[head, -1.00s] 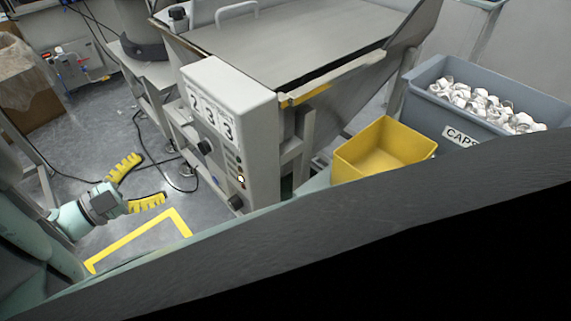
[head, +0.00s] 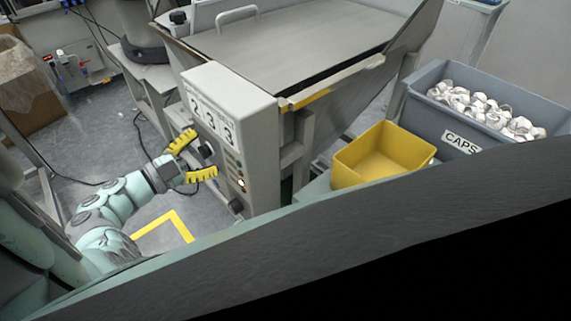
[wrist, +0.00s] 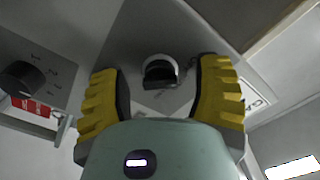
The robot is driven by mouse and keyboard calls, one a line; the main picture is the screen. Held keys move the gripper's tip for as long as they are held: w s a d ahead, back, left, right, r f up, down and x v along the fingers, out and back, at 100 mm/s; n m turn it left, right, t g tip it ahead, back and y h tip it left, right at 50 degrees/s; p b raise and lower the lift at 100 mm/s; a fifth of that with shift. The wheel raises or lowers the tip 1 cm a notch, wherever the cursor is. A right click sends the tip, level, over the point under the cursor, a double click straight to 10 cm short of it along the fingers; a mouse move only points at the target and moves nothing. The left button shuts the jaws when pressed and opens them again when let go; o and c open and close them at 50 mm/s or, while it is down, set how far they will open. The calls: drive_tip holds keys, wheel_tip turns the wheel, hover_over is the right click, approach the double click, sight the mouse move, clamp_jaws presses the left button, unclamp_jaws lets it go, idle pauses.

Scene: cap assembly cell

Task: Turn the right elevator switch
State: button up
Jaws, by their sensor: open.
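The grey control box (head: 240,110) stands left of centre in the head view, with a number display (head: 210,117) and two black knobs on its face. The upper knob (head: 207,150) is level with my gripper (head: 194,157), and the lower knob (head: 237,205) sits near the box's bottom. My gripper's yellow ribbed fingers are open, one on each side of the upper knob. In the wrist view a dark round knob (wrist: 160,70) shows between the fingertips; contact cannot be told. Another black knob (wrist: 22,78) is at the far left there. No readable label marks either knob as the right elevator switch.
A large metal hopper (head: 300,40) is behind the box. A yellow bin (head: 350,170) and a grey CAPS crate (head: 425,110) with white caps stand to the right. A lit button (head: 241,183) is above the lower knob. Yellow tape (head: 160,225) marks the floor.

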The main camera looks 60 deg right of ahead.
clamp_jaws()
idle(0.4)
